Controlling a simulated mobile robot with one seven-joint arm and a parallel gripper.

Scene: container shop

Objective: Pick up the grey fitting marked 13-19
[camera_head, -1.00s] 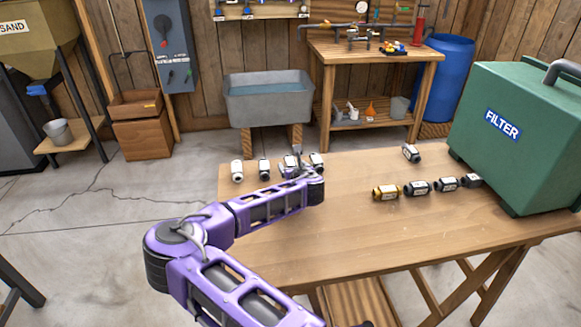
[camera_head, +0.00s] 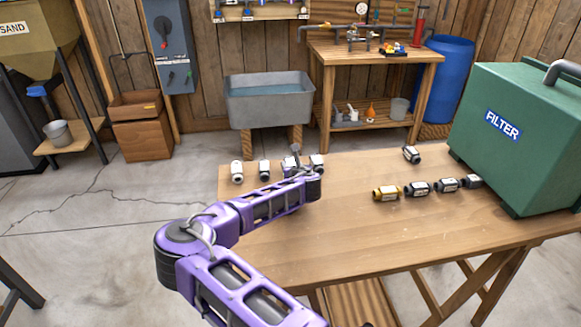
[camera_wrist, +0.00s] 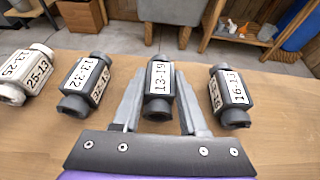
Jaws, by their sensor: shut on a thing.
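The grey fitting marked 13-19 (camera_wrist: 159,78) is in the middle of the wrist view, with its white label facing up. My gripper (camera_wrist: 160,90) is shut on it, one finger along each side. In the head view my gripper (camera_head: 297,170) is at the table's far left part, and the fitting is small and largely hidden there. I cannot tell whether it is clear of the table. To its left in the wrist view is a dark grey fitting marked 13-32 (camera_wrist: 85,84), and to its right one marked 16-13 (camera_wrist: 229,97).
A brass fitting (camera_head: 386,192) and several dark ones lie on the table's right side, near the green FILTER case (camera_head: 530,130). The table's (camera_head: 310,235) front middle is bare.

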